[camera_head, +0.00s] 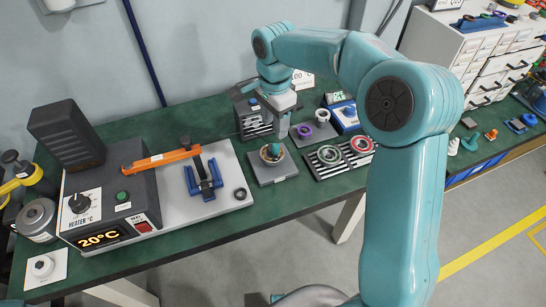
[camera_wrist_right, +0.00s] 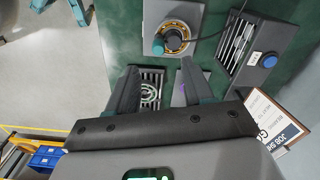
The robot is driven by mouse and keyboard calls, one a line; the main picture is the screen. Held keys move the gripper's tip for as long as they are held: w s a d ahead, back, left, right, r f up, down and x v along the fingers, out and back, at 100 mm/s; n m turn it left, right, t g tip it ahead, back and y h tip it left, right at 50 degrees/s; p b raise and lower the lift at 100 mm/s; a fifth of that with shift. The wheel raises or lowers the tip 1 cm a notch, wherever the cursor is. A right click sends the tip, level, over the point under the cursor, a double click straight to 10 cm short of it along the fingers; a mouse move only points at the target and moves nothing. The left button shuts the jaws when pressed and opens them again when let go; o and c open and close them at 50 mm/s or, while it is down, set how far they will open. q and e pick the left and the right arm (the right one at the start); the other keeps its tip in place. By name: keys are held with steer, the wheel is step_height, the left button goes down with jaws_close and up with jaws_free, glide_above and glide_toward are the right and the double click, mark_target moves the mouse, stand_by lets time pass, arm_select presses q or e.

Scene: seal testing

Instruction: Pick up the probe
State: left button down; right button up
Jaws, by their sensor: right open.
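A small teal-topped piece (camera_head: 274,150), which looks like the probe, stands at an orange ring fixture on a grey plate (camera_head: 268,175). In the right wrist view the teal piece (camera_wrist_right: 158,46) sits at the left edge of the orange ring (camera_wrist_right: 176,38), with a thin dark cable running nearby. My right gripper (camera_head: 283,128) is above and just behind the fixture, pointing down. In the right wrist view its two fingers (camera_wrist_right: 156,82) are apart with nothing held between them; the probe lies beyond the fingertips. My left gripper is not seen.
A dark slotted box (camera_head: 251,113) with a blue button stands behind the fixture. A slotted rack (camera_head: 328,160) with green and red rings is right of it. The heater (camera_head: 105,205) with an orange lever (camera_head: 160,159) is left. Drawers (camera_head: 485,60) stand at the far right.

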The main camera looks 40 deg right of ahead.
mark_target(276, 145)
steer(key=f, duration=0.3)
steer(key=shift+s+d+f, duration=0.1)
steer(key=shift+d+f, duration=0.1)
steer(key=shift+d, duration=0.1)
steer(key=shift+a+f, duration=0.2)
steer(key=shift+f, duration=0.3)
step_height(276, 145, down, 5)
steer(key=shift+s+p, duration=0.1)
steer(key=shift+p, duration=0.25)
jaws_close()
